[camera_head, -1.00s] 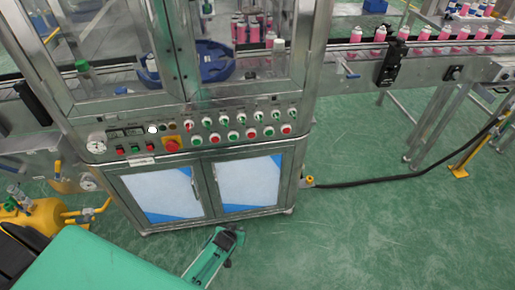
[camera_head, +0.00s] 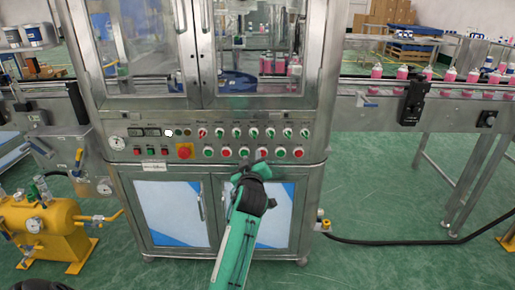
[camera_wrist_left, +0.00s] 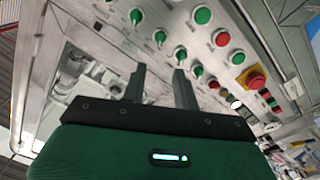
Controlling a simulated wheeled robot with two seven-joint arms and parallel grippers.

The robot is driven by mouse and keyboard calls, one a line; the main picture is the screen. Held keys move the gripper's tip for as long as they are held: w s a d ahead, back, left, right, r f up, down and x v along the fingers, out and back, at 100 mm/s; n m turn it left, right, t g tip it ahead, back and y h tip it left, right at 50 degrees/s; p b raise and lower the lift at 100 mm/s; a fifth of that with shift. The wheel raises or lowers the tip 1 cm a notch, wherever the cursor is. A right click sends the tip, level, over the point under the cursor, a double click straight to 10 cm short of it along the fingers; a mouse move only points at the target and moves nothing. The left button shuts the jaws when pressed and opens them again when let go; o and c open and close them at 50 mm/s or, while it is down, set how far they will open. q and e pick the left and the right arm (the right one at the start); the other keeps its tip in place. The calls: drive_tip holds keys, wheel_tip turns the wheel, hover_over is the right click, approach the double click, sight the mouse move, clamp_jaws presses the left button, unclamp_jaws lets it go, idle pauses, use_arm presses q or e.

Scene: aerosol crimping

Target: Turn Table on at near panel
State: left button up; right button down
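The near control panel (camera_head: 228,142) is a steel strip across the front of the machine. It carries a row of selector switches (camera_head: 237,132), mostly green with one red at the left, above a row of red and green buttons (camera_head: 253,153). The labels are too small to read, so I cannot tell which control is Table. My left gripper (camera_head: 250,167) is in front of the panel, just below the button row. In the left wrist view its two fingers (camera_wrist_left: 160,82) are apart with nothing between them, pointing toward the switches (camera_wrist_left: 160,38). My right gripper is out of view.
A red emergency stop on a yellow plate (camera_head: 184,151) sits left of the buttons. Steel cabinet doors (camera_head: 170,213) are below. A yellow tank (camera_head: 45,230) stands at the left. A conveyor with pink cans (camera_head: 402,73) runs to the right. Green floor is open at the right.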

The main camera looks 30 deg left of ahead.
sight(253, 136)
use_arm(q)
drive_tip(key=x, duration=1.3)
drive_tip(key=shift+w+a, duration=0.1)
drive_tip(key=shift+w, duration=0.2)
drive_tip(key=shift+c, duration=0.2)
clamp_jaws()
